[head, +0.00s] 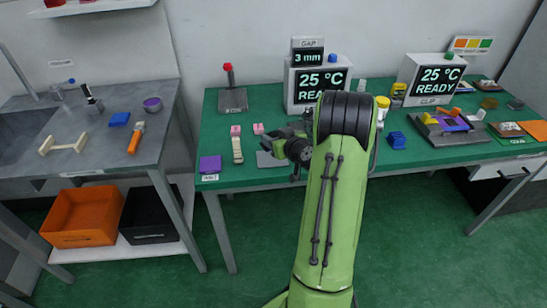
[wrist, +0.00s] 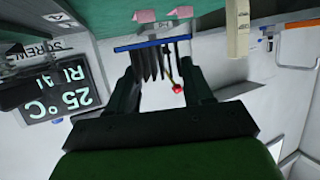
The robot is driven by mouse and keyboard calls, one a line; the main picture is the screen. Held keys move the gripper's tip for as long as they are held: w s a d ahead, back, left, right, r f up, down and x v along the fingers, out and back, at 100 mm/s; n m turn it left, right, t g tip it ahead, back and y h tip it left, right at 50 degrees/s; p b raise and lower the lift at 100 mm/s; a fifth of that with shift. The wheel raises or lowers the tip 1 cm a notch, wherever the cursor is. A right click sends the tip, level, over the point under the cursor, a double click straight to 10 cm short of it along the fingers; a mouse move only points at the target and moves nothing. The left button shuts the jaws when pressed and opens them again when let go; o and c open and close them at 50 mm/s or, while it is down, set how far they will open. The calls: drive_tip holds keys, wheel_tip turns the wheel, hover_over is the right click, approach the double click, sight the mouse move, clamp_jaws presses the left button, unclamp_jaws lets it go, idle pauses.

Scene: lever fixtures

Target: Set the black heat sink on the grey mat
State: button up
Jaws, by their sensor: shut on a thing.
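My gripper (wrist: 162,72) is shut on the black heat sink (wrist: 152,62), whose dark upright fins show between the two fingers in the wrist view. A thin blue strip (wrist: 150,43) runs along the ends of the fins. In the head view my gripper (head: 297,150) is over the front left part of the green table, partly hidden by my arm, and I cannot make out the heat sink there. The grey mat (head: 267,160) lies on the table just left of and below my gripper, partly covered. The heat sink's height above the table is unclear.
Pink blocks (head: 236,130) and a cream piece (head: 237,150) lie just left of the mat, with a purple pad (head: 210,164) beyond. A red-knobbed lever (head: 228,68) and a 25 °C display (head: 318,86) stand behind. A blue block (head: 396,140) is to the right.

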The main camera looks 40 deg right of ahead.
wheel_tip(320, 180, down, 6)
drive_tip(key=shift+r+b, duration=0.1)
drive_tip(key=shift+b, duration=0.5)
drive_tip(key=o, duration=1.1)
drive_tip(key=shift+c, duration=0.2)
